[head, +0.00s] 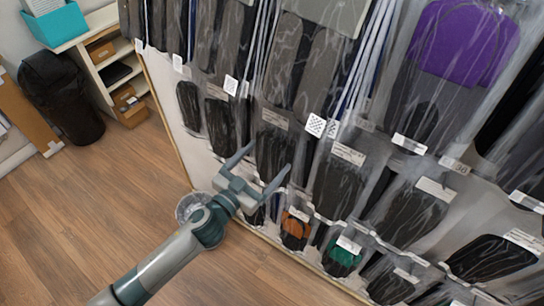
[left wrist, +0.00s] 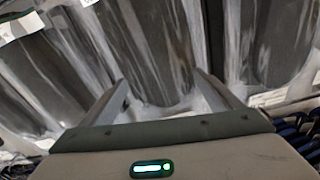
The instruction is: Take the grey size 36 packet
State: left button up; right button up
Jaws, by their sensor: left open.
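Clear packets with dark grey insoles hang in rows on a wall rack. One grey packet (head: 273,150) hangs right behind my left gripper (head: 267,162); its label is too small to read. I cannot tell which packet is size 36. My left gripper is open, its two fingers pointing at the packets, with nothing seen between them. In the left wrist view the open fingers (left wrist: 163,88) stand in front of a grey packet (left wrist: 152,55) in shiny wrap. I cannot tell whether they touch it. My right gripper is out of view.
A purple packet (head: 462,42) hangs at upper right. Orange (head: 296,228) and green (head: 342,256) packets hang low. A clear bin (head: 193,207) stands on the floor behind my left arm. The wooden floor between is clear.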

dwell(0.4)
pick_arm(q)
jog(key=c, duration=1.2)
jog(key=shift+r, duration=0.1)
jog(key=shift+r, duration=0.7)
jog(key=b+v, duration=0.6)
jog(key=v, duration=1.2)
jog(key=shift+b, duration=0.3)
